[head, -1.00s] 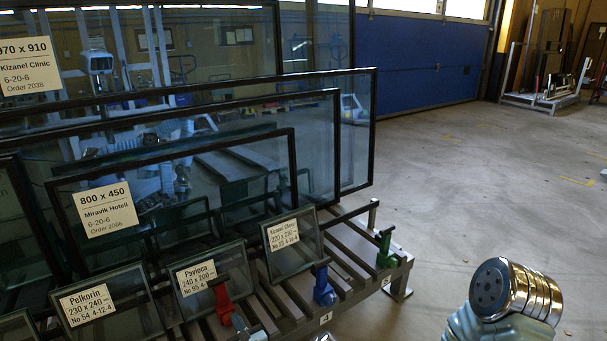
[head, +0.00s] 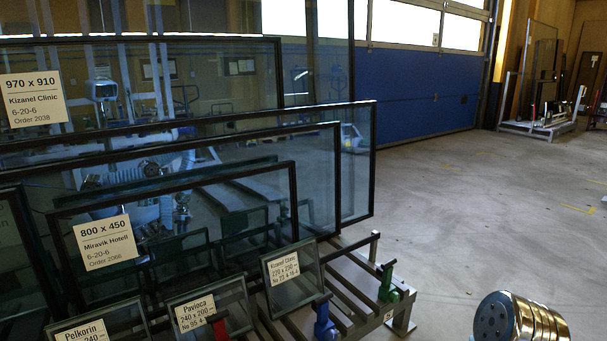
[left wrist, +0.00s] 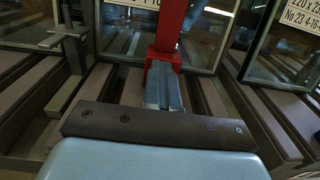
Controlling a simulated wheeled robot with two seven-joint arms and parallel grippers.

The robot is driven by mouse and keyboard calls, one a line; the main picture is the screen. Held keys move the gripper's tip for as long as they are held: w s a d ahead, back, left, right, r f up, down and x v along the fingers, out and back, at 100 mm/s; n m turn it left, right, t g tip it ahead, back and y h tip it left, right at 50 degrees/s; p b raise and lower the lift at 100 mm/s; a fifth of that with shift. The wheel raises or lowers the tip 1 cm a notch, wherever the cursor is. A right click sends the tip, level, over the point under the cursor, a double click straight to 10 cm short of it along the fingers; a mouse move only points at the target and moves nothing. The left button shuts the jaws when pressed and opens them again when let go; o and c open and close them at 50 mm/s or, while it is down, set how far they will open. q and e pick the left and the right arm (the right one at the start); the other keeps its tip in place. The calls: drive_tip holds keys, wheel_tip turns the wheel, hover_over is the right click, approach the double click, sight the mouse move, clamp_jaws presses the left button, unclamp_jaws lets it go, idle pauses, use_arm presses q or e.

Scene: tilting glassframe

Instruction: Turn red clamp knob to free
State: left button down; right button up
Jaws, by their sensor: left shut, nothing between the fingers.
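The red clamp (head: 219,328) shows only in part at the bottom edge of the head view, in front of the Pavioca glass pane (head: 207,305). In the left wrist view the red clamp (left wrist: 168,40) rises upright at the top centre; its upper end is cut off, and I cannot make out its knob. My left gripper (left wrist: 165,82) is shut and empty, its grey fingers pointing at the lower part of the red clamp. They overlap it in the picture; I cannot tell whether they touch. My right gripper is out of view.
A blue clamp (head: 323,320) and a green clamp (head: 386,283) stand to the right on the slatted rack (head: 347,268). Large glass panes (head: 230,200) lean behind the small ones. The floor (head: 480,210) to the right is open.

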use_arm(q)
drive_tip(key=shift+s+a+r+y, duration=0.25)
drive_tip(key=shift+a+r+y, duration=0.15)
drive_tip(key=shift+a+r, duration=0.3)
drive_tip(key=p+v, duration=0.2)
drive_tip(key=v, duration=0.2)
drive_tip(key=shift+s+d, duration=0.1)
drive_tip(key=shift+d, duration=0.1)
drive_tip(key=shift+s+d+f, duration=0.15)
drive_tip(key=shift+s+d, duration=0.2)
drive_tip(key=shift+d, duration=0.05)
